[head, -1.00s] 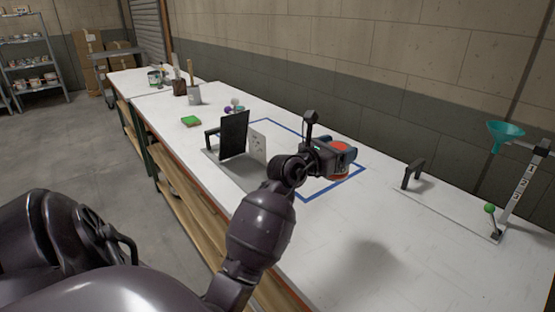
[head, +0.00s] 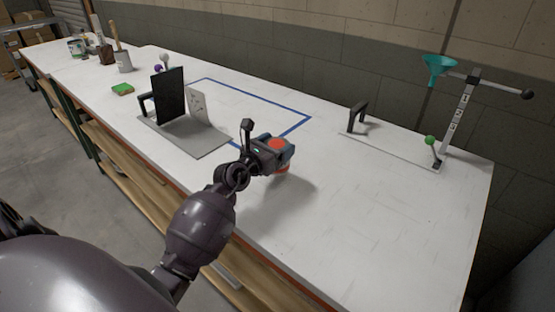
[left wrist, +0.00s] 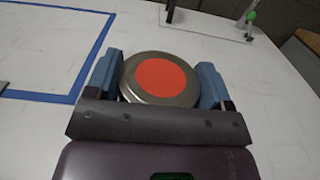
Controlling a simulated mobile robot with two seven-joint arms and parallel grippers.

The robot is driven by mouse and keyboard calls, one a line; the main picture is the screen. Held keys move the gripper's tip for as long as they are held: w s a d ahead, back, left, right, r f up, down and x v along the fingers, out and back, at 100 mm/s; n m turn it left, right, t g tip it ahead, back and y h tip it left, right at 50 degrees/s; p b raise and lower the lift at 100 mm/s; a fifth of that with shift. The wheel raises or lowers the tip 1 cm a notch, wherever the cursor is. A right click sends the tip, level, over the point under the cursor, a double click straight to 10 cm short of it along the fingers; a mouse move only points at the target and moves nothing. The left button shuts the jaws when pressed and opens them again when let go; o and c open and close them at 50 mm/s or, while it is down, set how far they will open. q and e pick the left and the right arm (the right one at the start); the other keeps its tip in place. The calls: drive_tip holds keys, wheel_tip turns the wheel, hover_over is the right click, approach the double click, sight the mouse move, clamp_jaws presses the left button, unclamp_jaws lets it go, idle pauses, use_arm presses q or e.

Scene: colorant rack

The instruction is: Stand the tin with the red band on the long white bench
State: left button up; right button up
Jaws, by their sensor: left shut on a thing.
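My left gripper (head: 276,148) is shut on a tin, its fingers on either side of it. The tin (head: 281,170) shows a red disc on its lid in the head view, and a bit of red side below the gripper. In the left wrist view the tin (left wrist: 160,78) has a metal rim around a red disc, between the blue fingers. The band is mostly hidden by the gripper. The tin is over the long white bench (head: 370,220), a shadow beside it; I cannot tell whether it touches the top. My right gripper is not in view.
A blue outlined rectangle (head: 262,97) lies behind the gripper. A grey plate with a black panel (head: 169,95) and white card stands left of it. A stand with a teal funnel (head: 438,68) is at the back right. The bench's front right is clear.

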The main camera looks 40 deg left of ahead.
use_arm(q)
drive_tip(key=shift+f+b, duration=0.55)
drive_tip(key=shift+f, duration=1.45)
drive_tip(key=shift+f, duration=0.15)
drive_tip(key=o, duration=1)
drive_tip(key=shift+s, duration=0.15)
drive_tip(key=s, duration=0.7)
drive_tip(key=s+a, duration=0.1)
drive_tip(key=s, duration=0.3)
drive_tip(key=shift+s, duration=0.35)
